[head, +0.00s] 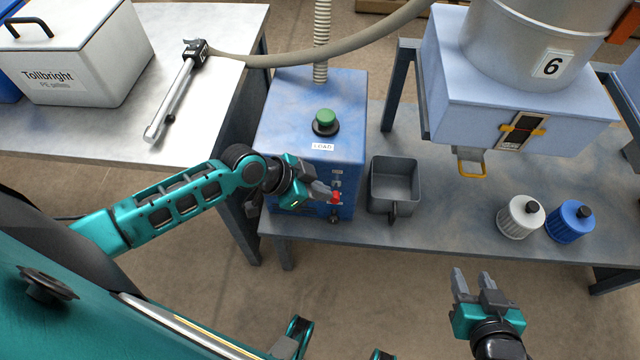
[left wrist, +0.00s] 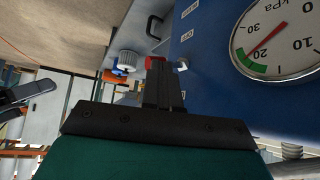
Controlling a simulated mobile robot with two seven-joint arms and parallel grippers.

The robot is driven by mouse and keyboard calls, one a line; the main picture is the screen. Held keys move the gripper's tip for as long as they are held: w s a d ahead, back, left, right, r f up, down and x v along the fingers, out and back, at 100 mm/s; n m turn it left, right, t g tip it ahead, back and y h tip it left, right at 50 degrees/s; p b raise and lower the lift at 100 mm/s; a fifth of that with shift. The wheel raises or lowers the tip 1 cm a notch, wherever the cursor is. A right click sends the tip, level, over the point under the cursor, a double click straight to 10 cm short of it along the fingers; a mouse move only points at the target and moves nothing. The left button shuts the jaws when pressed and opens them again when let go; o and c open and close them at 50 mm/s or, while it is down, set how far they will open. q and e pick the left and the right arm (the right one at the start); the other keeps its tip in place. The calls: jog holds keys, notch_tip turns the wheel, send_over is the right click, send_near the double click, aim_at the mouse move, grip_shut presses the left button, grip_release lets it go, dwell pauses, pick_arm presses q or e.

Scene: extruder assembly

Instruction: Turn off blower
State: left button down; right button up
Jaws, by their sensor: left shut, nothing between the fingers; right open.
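The blower is a blue box (head: 295,110) on the grey bench, with a green button (head: 325,117) and a "LOAD" label on top. A small red button (head: 336,198) sits low on its front face. My left gripper (head: 326,190) is shut and empty, its tips at that front face by the red button. In the left wrist view the shut fingers (left wrist: 163,82) point at the red button (left wrist: 155,62); I cannot tell whether they touch. A round gauge (left wrist: 280,38) shows its needle on the scale. My right gripper (head: 473,278) is open and empty in front of the bench.
A grey bin (head: 394,180) stands right of the blower. A white-capped filter (head: 520,216) and a blue one (head: 570,222) stand farther right, below the hopper (head: 520,75). A metal wand (head: 175,95) and a white pellet box (head: 80,60) are on the left table.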

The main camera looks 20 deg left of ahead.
pick_arm(q)
jog(key=t, duration=0.1)
jog(key=s+m+t+p, duration=0.1)
jog(key=t, duration=0.1)
jog(key=shift+s+d+f+m+t+y, duration=0.1)
jog(key=shift+d+f+m+t+y, duration=0.1)
jog(key=shift+f+m+t+y, duration=0.15)
pick_arm(e)
jog(key=shift+a+r, duration=0.1)
jog(key=shift+r, duration=0.65)
